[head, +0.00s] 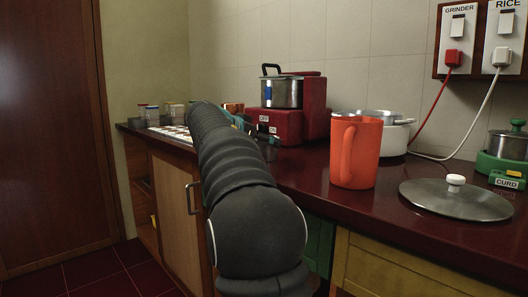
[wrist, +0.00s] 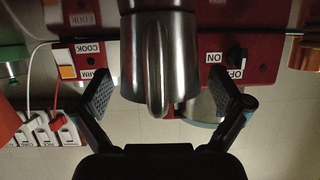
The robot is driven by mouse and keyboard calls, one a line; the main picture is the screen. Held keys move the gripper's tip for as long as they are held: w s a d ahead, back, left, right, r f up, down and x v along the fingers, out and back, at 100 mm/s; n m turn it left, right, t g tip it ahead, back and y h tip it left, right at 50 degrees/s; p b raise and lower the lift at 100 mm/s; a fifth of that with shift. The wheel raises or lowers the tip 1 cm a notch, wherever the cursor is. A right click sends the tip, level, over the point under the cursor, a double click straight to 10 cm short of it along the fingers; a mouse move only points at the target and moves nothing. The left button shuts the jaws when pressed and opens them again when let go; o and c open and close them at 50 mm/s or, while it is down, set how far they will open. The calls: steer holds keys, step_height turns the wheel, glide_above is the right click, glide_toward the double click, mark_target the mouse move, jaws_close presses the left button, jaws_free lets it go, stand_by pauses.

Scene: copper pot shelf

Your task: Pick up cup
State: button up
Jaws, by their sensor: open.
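A shiny steel cup (wrist: 133,60) with a vertical handle facing the camera fills the top middle of the wrist view. My gripper (wrist: 158,96) is open, with one finger on each side of the cup and a visible gap on both sides. A large orange-red mug (head: 362,155) stands upright on the counter, right of my arm.
A red cooker (head: 285,125) bearing a steel pot (head: 282,93) is near my gripper. A white pot (head: 395,135), a steel lid (head: 457,199) and a green-based appliance (head: 503,165) are further right. The dark red counter (head: 400,240) is clear along its front.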

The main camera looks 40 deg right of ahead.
steer(key=c, duration=1.1)
steer(key=shift+r, duration=0.1)
steer(key=shift+c, duration=0.2)
